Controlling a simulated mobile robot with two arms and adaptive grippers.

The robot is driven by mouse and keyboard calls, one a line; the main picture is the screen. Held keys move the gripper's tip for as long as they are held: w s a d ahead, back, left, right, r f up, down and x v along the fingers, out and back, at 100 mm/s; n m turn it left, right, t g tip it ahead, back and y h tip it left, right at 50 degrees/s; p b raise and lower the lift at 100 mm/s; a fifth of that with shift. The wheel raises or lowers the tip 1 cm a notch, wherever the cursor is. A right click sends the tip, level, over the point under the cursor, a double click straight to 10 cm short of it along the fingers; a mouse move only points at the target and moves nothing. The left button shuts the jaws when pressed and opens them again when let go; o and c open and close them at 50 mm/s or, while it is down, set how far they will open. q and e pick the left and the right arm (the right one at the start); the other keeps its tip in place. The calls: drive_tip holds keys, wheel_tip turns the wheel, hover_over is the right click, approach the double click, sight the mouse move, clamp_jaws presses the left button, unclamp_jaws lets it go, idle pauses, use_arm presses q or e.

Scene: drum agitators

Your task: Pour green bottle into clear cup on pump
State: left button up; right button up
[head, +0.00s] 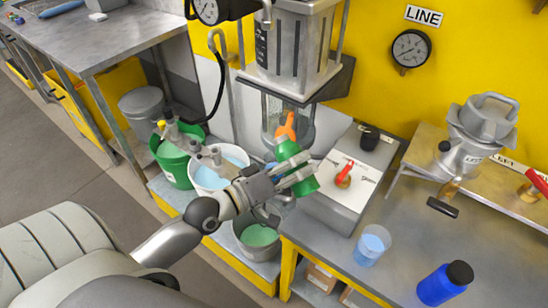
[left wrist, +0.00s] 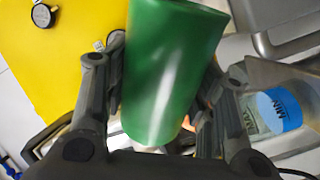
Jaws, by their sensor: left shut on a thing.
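My left gripper (head: 299,178) is shut on the green bottle (head: 293,160), which fills the middle of the left wrist view (left wrist: 165,75) between the two fingers. The bottle is tilted, its orange nozzle (head: 287,127) pointing up in the head view. A clear cylindrical vessel (head: 273,108) sits below the metal pump unit (head: 292,45). The nozzle overlaps this vessel in the picture; I cannot tell whether it is over the opening. The bottle and gripper hide part of the area below. My right gripper is not in view.
A grey box with a red knob (head: 344,176) stands right of the bottle. A clear cup of blue liquid (head: 371,246) and a blue bottle (head: 444,284) stand on the right bench. Green (head: 174,166) and white (head: 210,178) buckets stand left. A metal bucket (head: 258,240) is below.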

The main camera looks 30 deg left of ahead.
use_arm(q)
drive_tip(key=shift+d+f+n+b, duration=0.15)
drive_tip(key=shift+f+n+b, duration=0.65)
drive_tip(key=shift+b, duration=0.05)
idle(1.4)
drive_tip(key=shift+s+r+n+p, duration=0.1)
drive_tip(key=shift+r+n+p, duration=0.4)
drive_tip(key=shift+r+n, duration=0.25)
idle(1.8)
drive_tip(key=shift+f+n, duration=0.25)
drive_tip(key=shift+n, duration=0.3)
idle(1.9)
